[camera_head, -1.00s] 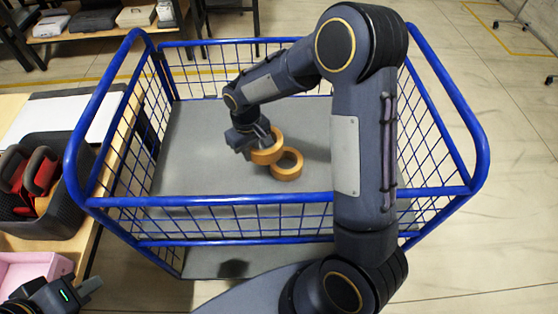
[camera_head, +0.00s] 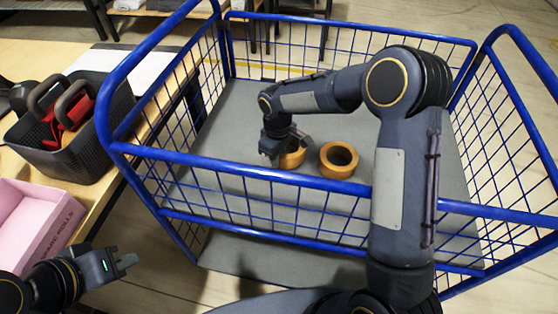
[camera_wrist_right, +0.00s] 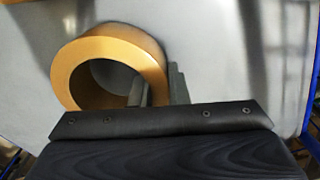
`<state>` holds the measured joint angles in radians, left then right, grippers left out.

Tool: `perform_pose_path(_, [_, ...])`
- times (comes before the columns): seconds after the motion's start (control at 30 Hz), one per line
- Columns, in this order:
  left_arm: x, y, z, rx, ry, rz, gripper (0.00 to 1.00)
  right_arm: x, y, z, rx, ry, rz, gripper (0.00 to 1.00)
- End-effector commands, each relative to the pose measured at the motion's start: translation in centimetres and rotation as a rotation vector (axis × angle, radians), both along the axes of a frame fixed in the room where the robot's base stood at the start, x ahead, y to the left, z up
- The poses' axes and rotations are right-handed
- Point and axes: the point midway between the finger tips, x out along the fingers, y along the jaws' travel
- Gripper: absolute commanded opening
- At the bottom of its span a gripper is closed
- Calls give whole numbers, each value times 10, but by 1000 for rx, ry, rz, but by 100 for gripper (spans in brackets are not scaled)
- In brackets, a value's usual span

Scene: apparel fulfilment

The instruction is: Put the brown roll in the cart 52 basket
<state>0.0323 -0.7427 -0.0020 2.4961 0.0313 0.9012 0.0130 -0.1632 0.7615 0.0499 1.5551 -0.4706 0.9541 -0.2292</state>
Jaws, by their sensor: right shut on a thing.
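My right gripper (camera_head: 284,146) reaches down inside the blue wire cart (camera_head: 300,180) and is shut on a brown roll (camera_head: 293,160). In the right wrist view, one finger of the gripper (camera_wrist_right: 158,88) is inside this roll's ring and the other outside its wall, with the roll (camera_wrist_right: 110,50) tilted. I cannot tell whether the held roll touches the cart floor. A second brown roll (camera_head: 339,160) lies on the grey cart floor just right of it. My left gripper (camera_head: 120,259) is outside the cart at lower left, holding nothing visible; its finger gap is unclear.
A wooden table (camera_head: 100,208) stands left of the cart. On it are a dark basket (camera_head: 50,160) with red-and-black items and a pink box (camera_head: 35,228). The cart's blue rails surround my right arm. Much of the cart floor is bare.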

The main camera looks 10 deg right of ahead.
Motion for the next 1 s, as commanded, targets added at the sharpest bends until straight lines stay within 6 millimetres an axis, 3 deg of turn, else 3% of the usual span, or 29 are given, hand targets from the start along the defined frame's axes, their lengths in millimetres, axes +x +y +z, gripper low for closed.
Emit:
perform_pose_path(0.1, [0, 0, -3, 0, 0, 0, 0, 0, 0, -13, 1, -1, -2, 0])
perform_pose_path(0.47, [0, 0, -6, 0, 0, 0, 0, 0, 0, -17, 1, -1, -2, 0])
perform_pose_path(0.5, [0, 0, -5, 0, 0, 0, 0, 0, 0, -16, 1, -1, -2, 20])
perform_pose_path(0.63, [0, 0, -5, 0, 0, 0, 0, 0, 0, -16, 1, -1, -2, 37])
perform_pose_path(1.0, [0, 0, -1, 0, 0, 0, 0, 0, 0, -8, 1, -3, -2, 37])
